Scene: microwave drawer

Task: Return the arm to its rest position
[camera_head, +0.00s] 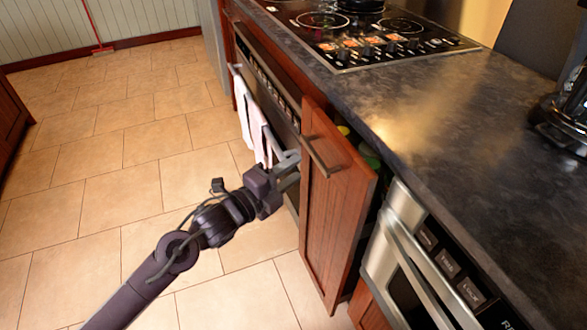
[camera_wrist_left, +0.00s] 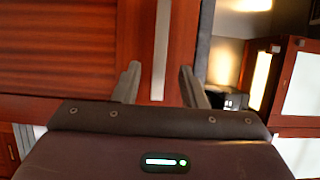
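My left arm comes in from the lower left in the head view. Its gripper (camera_head: 291,172) is close to the wooden cabinet door (camera_head: 338,215), on the side with the metal bar handle (camera_head: 315,157). In the left wrist view the two fingers (camera_wrist_left: 160,86) stand apart with nothing held. The light handle bar (camera_wrist_left: 161,45) shows between them against red-brown wood; I cannot tell whether a finger touches it. The door stands swung out from the counter front. My right gripper is not in view.
A steel appliance (camera_head: 410,264) with buttons is right of the door. The dark countertop (camera_head: 430,125) bears a cooktop (camera_head: 350,32). A towel (camera_head: 252,120) hangs on the oven handle. Tiled floor (camera_head: 115,185) lies open to the left.

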